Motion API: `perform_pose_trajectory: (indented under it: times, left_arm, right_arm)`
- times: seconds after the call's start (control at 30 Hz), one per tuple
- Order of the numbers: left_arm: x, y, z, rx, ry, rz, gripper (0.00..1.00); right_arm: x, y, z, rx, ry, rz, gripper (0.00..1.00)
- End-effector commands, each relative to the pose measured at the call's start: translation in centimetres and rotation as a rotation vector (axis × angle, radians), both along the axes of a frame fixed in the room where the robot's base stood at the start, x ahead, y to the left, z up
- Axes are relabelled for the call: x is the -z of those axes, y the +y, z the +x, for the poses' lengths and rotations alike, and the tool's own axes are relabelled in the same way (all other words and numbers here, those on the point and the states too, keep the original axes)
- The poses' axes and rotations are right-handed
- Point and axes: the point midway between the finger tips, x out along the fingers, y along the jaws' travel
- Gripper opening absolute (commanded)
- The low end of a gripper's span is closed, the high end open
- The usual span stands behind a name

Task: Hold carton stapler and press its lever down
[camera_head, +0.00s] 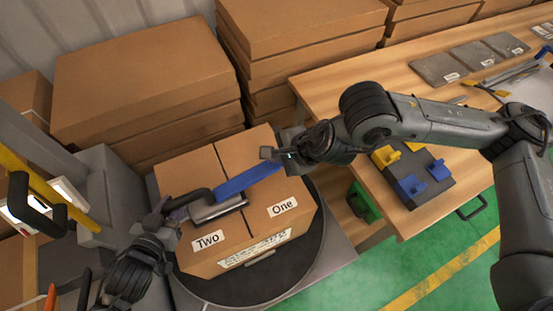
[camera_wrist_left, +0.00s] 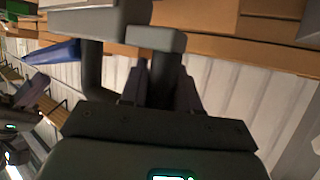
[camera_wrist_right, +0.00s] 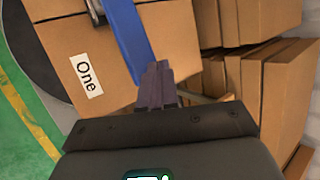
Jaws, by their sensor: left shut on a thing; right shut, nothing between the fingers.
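The carton stapler (camera_head: 216,207) lies over the top of a carton, with a grey body, a dark handle and a blue lever (camera_head: 246,179) angled up to the right. My left gripper (camera_head: 172,208) is shut on the stapler's dark handle (camera_wrist_left: 161,75), which shows between its fingers in the left wrist view. My right gripper (camera_head: 272,155) is shut and empty near the outer end of the blue lever. In the right wrist view its closed fingertips (camera_wrist_right: 157,72) are beside the lever (camera_wrist_right: 130,38); I cannot tell whether they touch it.
The carton (camera_head: 275,227), labelled One and Two, sits on a dark round turntable (camera_head: 312,255). Large carton stacks (camera_head: 150,80) stand behind. A wooden table (camera_head: 325,85) at right carries grey plates and a dark block with yellow and blue parts (camera_head: 412,178).

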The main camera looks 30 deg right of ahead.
Motion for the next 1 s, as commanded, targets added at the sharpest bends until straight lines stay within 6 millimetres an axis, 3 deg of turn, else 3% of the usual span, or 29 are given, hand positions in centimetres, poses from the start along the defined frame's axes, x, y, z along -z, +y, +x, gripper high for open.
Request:
perform_pose_trajectory:
  times: [1.0]
  left_arm:
    - [-0.02,-0.02,0.00,0.000,0.000,0.000,0.00]
  right_arm:
    - [0.81,-0.24,0.03,0.000,0.000,0.000,0.00]
